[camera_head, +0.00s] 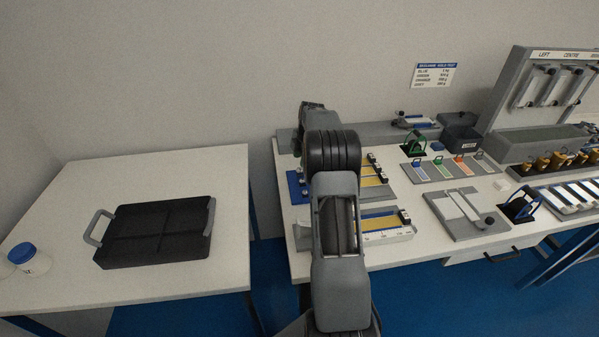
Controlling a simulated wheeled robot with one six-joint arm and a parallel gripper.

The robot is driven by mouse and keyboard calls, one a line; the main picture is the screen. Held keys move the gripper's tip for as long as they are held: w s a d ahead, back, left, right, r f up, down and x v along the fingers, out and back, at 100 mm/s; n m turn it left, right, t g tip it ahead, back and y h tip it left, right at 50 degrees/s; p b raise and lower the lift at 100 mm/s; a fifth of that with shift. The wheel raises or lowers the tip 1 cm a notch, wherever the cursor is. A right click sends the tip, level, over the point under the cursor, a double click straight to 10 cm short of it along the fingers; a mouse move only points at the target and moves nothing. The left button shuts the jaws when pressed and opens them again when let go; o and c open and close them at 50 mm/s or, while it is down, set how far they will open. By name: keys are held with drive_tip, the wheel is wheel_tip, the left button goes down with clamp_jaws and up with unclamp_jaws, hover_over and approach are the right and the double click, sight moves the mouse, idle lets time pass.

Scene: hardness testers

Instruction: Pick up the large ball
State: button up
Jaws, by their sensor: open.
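I cannot make out a large ball in the head view. A blue block (296,187) with small marks on it sits at the left end of the right bench, partly hidden by my arm. I cannot tell whether it holds any balls. My own arm rises through the middle of the picture and covers part of that bench. My gripper does not show; the arm links hide whatever is behind them.
The right bench holds two yellow-and-white scale fixtures (387,222), coloured sample plates (445,169), a grey plate (466,214) and a rack of hanging tools (545,85). A gap separates the tables.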

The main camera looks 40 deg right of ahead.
sight(300, 171)
drive_tip(key=shift+w+a+f, duration=0.1)
drive_tip(key=shift+w+f, duration=0.1)
drive_tip(key=shift+f, duration=1.15)
drive_tip(key=shift+w+f, duration=0.15)
drive_tip(key=shift+f, duration=1.15)
drive_tip(key=shift+c, duration=0.2)
drive_tip(key=c, duration=0.7)
drive_tip(key=shift+r, duration=0.1)
